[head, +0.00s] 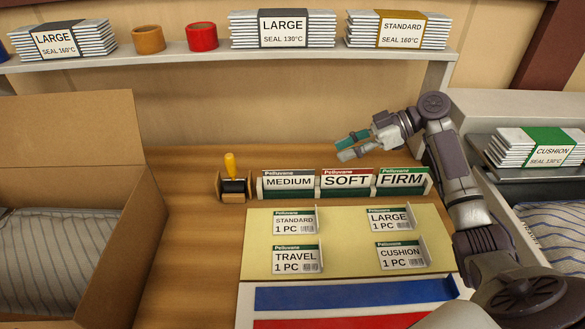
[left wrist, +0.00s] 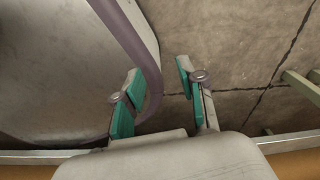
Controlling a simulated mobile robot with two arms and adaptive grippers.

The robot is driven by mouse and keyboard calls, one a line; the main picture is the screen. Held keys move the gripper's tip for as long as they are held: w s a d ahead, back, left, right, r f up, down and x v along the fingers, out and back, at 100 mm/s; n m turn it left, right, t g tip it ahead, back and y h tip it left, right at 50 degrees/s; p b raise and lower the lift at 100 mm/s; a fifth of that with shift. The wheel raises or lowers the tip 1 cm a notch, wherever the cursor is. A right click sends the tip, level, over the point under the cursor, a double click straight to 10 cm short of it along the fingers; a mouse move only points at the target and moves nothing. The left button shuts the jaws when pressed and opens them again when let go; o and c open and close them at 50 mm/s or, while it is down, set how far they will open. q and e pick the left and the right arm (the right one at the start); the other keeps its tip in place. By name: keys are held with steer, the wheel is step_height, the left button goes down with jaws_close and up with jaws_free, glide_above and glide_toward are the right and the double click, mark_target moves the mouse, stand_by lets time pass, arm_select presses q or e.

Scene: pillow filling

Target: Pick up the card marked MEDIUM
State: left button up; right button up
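My left gripper (left wrist: 158,90) shows only in the left wrist view, open and empty, over a tiled floor.
A stamp-like tool with a yellow handle (head: 231,178) stands just left of the row. A yellow board (head: 345,245) with several product cards lies in front. An open cardboard box (head: 120,255) is at left, and a loaded shelf (head: 190,56) runs behind.

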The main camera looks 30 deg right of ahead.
steer(key=x, duration=0.2)
steer(key=p+x, duration=0.1)
steer(key=x, duration=0.4)
steer(key=shift+s+a+r, duration=0.15)
steer(key=shift+a+r, duration=0.05)
steer(key=shift+a, duration=0.2)
steer(key=p, duration=0.2)
glide_above(289, 183)
steer(key=d, duration=0.2)
steer(key=f, duration=0.2)
steer(key=shift+s+a+f, duration=0.2)
steer(key=shift+a+f, duration=0.05)
steer(key=shift+f, duration=0.15)
arm_select(q)
steer(key=r, duration=0.3)
steer(key=shift+s+a, duration=0.1)
steer(key=shift+s, duration=0.1)
arm_select(e)
steer(key=shift+d, duration=0.1)
jaws_close()
steer(key=shift+s, duration=0.1)
